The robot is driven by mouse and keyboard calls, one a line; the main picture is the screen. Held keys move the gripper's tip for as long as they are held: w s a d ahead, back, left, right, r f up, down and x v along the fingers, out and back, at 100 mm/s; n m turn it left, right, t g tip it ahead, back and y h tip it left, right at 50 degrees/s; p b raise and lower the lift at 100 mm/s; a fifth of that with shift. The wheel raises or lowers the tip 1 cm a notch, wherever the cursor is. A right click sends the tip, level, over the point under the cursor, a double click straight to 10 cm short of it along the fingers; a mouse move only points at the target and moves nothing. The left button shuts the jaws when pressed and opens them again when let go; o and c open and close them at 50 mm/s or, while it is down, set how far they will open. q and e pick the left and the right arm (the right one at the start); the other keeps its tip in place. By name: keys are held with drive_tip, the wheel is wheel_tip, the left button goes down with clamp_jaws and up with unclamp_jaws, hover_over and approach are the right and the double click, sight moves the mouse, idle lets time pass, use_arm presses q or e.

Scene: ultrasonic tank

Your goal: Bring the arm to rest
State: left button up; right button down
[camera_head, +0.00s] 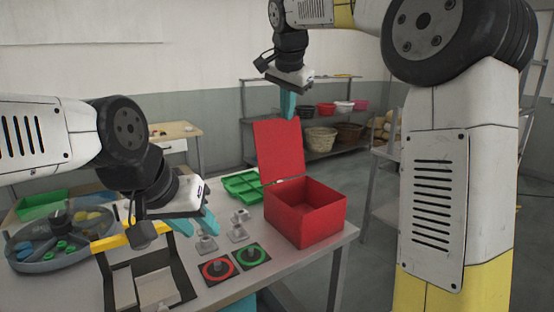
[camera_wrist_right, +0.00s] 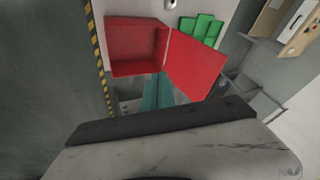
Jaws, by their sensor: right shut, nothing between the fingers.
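My right gripper (camera_head: 288,112) hangs high at the top middle of the head view, above and behind the raised lid of the red box. Its teal fingers are together with nothing between them; they also show in the right wrist view (camera_wrist_right: 157,92), beside the red box (camera_wrist_right: 135,45). My left gripper (camera_head: 198,230) reaches in from the left over the table, low beside small grey metal parts. Its teal fingers look apart, with nothing seen between them. In the head view the red box (camera_head: 320,222) stands on the table's right part with its lid (camera_head: 279,150) open upright.
A green tray (camera_head: 243,186) lies beside the red box. A round grey sectioned tray (camera_head: 40,262) is at left. Shelves with baskets (camera_head: 320,140) stand behind. Air around my right gripper looks free.

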drive_tip(key=s+d+f+n+y, duration=0.1)
drive_tip(key=s+d+f+n, duration=0.15)
drive_tip(key=s+d, duration=0.4)
drive_tip(key=s+d+f+n, duration=0.2)
drive_tip(key=s+d+f, duration=0.1)
drive_tip(key=s, duration=0.6)
drive_tip(key=s+d+f+n+y, duration=0.1)
drive_tip(key=s+d+f+n, duration=0.1)
drive_tip(key=s+f, duration=0.8)
drive_tip(key=s+n, duration=0.1)
drive_tip(key=s, duration=0.2)
drive_tip(key=shift+s+n+t, duration=0.3)
drive_tip(key=shift+s+n, duration=0.05)
drive_tip(key=shift+s, duration=0.05)
